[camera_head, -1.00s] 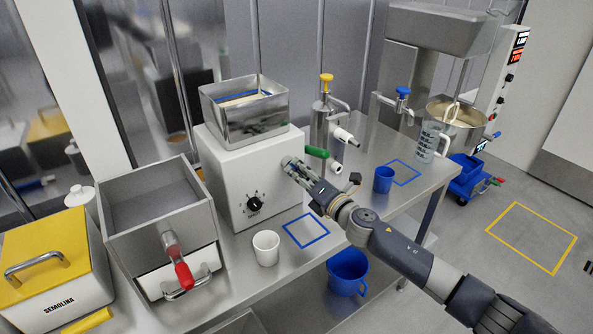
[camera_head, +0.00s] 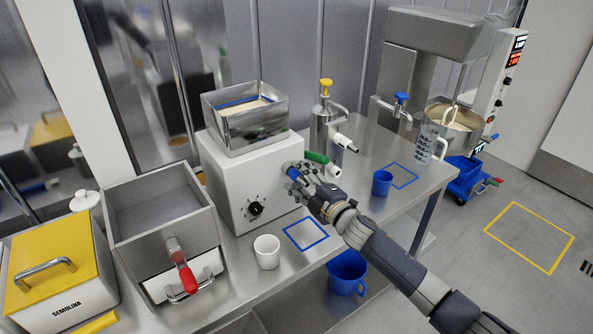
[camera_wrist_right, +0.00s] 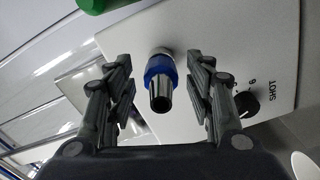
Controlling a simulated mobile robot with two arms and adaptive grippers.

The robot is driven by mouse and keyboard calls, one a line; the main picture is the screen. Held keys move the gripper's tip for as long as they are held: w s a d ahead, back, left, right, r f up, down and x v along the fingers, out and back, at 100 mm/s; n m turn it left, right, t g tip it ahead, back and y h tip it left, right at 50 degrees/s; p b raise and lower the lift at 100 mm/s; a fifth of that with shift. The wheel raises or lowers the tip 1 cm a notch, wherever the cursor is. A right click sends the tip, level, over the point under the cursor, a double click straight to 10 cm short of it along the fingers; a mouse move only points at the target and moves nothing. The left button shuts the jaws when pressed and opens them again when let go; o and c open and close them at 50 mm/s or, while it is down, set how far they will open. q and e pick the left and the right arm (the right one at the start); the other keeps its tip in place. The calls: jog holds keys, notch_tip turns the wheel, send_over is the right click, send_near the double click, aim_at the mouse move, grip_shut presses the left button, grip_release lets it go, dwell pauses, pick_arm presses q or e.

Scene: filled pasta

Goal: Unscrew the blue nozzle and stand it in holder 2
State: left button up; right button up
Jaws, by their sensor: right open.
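The blue nozzle (camera_wrist_right: 160,72) has a blue collar and a shiny metal tip. It sticks out from the side of a white machine (camera_wrist_right: 225,60). In the head view the nozzle is mostly hidden by my right gripper (camera_head: 296,180). My right gripper (camera_wrist_right: 160,95) is open in the wrist view, with one finger on each side of the nozzle and a visible gap to both. The nozzle is between the fingers but not gripped. I cannot tell which thing is holder 2. My left gripper is not in view.
A green handle (camera_head: 317,158) is close above my right gripper. A white cup (camera_head: 267,251) and a blue square outline (camera_head: 305,233) are in front of the machine (camera_head: 235,175). A blue cup (camera_head: 382,183) stands to the right. A black dial (camera_head: 256,208) is on the machine's front.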

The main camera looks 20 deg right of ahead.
jog(key=shift+m, duration=0.4)
jog(key=m+p, duration=0.2)
jog(key=m, duration=0.2)
jog(key=shift+r+m, duration=0.15)
jog(key=shift+m, duration=0.25)
jog(key=shift+m+p, duration=0.6)
jog(key=shift+m, duration=0.4)
jog(key=m, duration=0.3)
jog(key=shift+m+p, duration=0.3)
jog(key=m, duration=0.8)
jog(key=shift+f, duration=0.25)
jog(key=m+b, duration=0.1)
jog(key=m, duration=0.3)
jog(key=shift+m, duration=0.3)
jog(key=m+b, duration=0.2)
jog(key=m, duration=0.1)
jog(key=shift+f, duration=0.15)
jog(key=shift+m, duration=1.2)
jog(key=shift+m+b, duration=0.65)
jog(key=shift+m, duration=0.25)
jog(key=shift+r+m, duration=0.2)
jog(key=shift+m, duration=0.4)
